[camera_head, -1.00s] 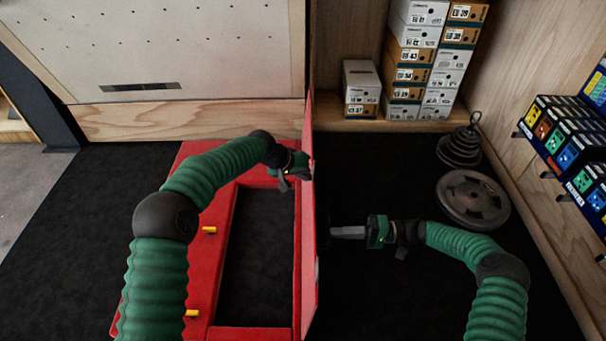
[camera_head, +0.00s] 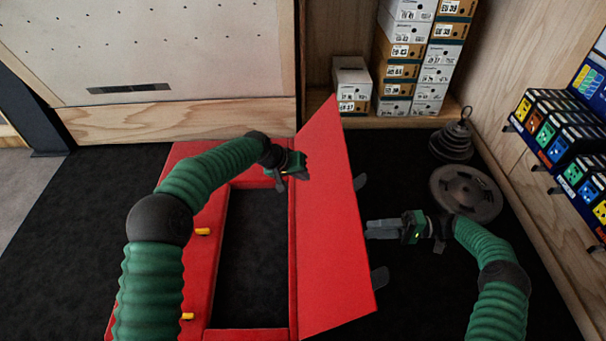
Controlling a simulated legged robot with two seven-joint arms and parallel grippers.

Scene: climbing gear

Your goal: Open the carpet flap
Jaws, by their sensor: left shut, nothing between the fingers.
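The red carpet flap (camera_head: 330,225) is swung up and over to the right of the opening, tilted and hinged along the opening's right side. Grey tabs (camera_head: 379,278) stick out from its far edge. The red frame (camera_head: 195,260) surrounds a dark rectangular opening (camera_head: 250,255). My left gripper (camera_head: 302,170) is shut and empty at the upper left part of the flap; I cannot tell whether it touches. My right gripper (camera_head: 370,230) is to the right of the flap, near its outer edge, with its fingers pointing left. Their gap is unclear.
Yellow tabs (camera_head: 202,232) stand on the frame's left side. Weight plates (camera_head: 466,192) lie on the black floor to the right. Stacked shoe boxes (camera_head: 405,70) stand at the back, and boxed goods (camera_head: 560,135) hang on the right wall.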

